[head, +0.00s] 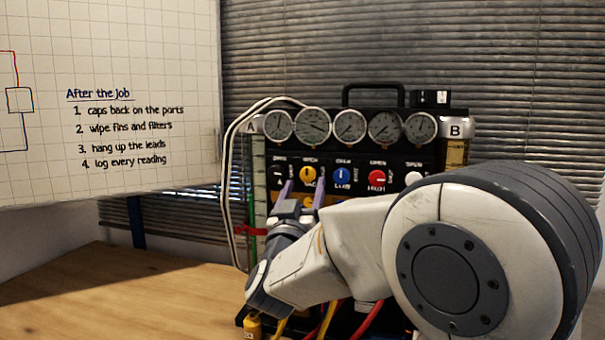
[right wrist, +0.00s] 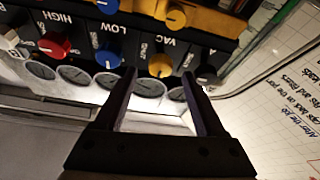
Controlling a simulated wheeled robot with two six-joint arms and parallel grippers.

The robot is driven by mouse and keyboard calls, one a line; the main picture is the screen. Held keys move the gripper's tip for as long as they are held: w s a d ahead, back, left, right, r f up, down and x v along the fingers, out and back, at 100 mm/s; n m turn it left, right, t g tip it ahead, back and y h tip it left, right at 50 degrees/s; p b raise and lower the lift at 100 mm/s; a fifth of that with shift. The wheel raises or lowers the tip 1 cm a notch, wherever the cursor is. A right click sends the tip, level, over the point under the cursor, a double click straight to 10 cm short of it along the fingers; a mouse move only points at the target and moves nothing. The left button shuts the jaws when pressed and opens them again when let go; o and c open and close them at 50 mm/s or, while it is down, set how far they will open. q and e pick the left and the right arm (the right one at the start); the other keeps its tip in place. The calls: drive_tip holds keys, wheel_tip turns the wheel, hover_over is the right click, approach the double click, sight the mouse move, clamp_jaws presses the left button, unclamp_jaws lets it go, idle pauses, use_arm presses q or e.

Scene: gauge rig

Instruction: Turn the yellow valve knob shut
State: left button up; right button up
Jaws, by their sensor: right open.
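The yellow valve knob (head: 307,174) is on the black gauge panel, between a black knob and a blue knob. In the right wrist view the yellow knob (right wrist: 160,65) is by the VAC label, in line with the gap between my fingertips. My right gripper (head: 303,187) is open, with one finger to each side below the knob in the head view. In the right wrist view my right gripper (right wrist: 158,74) holds nothing. I cannot tell how far the tips are from the panel. My left gripper is not in view.
Blue (head: 341,176) and red (head: 377,178) knobs sit to the right on the panel, under a row of round gauges (head: 349,126). Another yellow knob (right wrist: 176,18) is on a yellow block. Hoses hang below and at the left. The wooden table (head: 120,295) is bare at left.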

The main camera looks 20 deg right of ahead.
sight(307, 177)
drive_tip(key=shift+p+x, duration=0.4)
drive_tip(key=shift+x, duration=1.85)
clamp_jaws()
